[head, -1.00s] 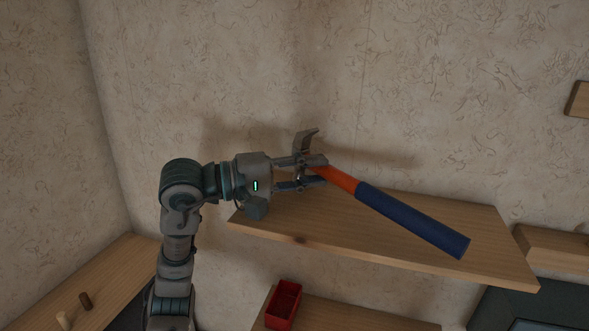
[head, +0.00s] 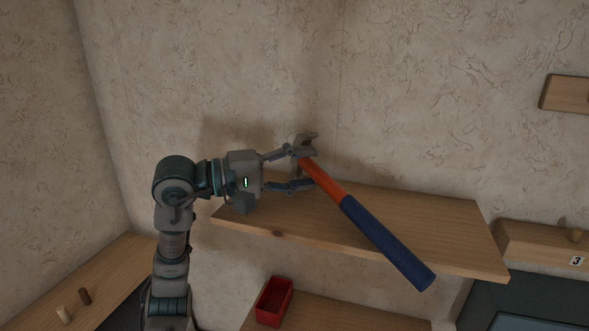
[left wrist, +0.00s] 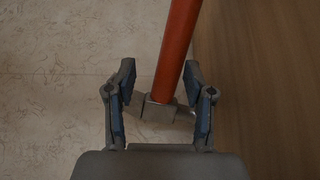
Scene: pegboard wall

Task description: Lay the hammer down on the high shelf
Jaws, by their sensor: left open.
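The hammer (head: 388,243) has a grey metal head, an orange neck and a blue grip. It slants across the high shelf (head: 450,235), its head towards the wall and its grip end past the shelf's front edge. My left gripper (head: 304,166) is open at the head end, above the left part of the shelf. In the left wrist view the orange neck (left wrist: 177,45) runs between the spread fingers (left wrist: 160,80), with gaps on both sides. I cannot tell whether the hammer rests fully on the board. My right gripper is not in view.
A red bin (head: 274,302) stands on a lower shelf (head: 345,318). A wooden ledge with a peg and a label "3" (head: 576,261) is at the right. The high shelf's right part is bare.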

